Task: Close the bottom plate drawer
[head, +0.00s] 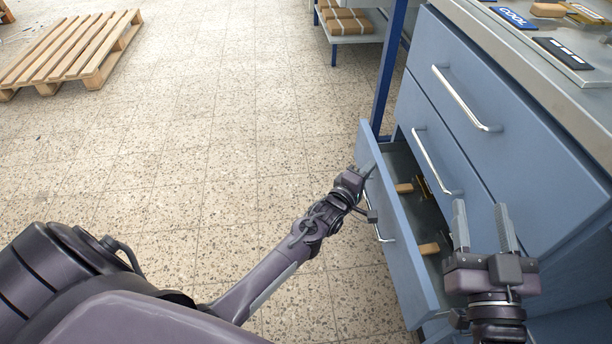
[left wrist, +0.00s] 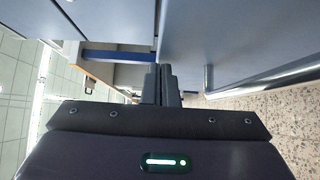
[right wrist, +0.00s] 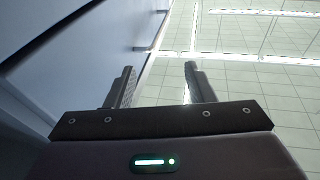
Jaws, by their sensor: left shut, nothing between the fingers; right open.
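The bottom plate drawer (head: 406,248) is pulled out from the blue cabinet (head: 535,165); several plates with wooden handles (head: 429,249) lie inside. My left gripper (head: 367,169) is shut and empty at the far end of the drawer front, by its top edge; I cannot tell whether it touches. In the left wrist view its fingers (left wrist: 162,75) are together beside a blue-grey panel with a bar handle (left wrist: 265,76). My right gripper (head: 481,207) is open and empty, above the drawer's near end and close to the cabinet face. Its spread fingers also show in the right wrist view (right wrist: 159,72).
Two closed drawers with bar handles (head: 466,98) are above the open one. The worktop (head: 470,22) carries a COOL sign (head: 514,17) and other plates. A blue post (head: 388,75) stands beyond the cabinet. A pallet (head: 75,50) lies far left; the floor between is clear.

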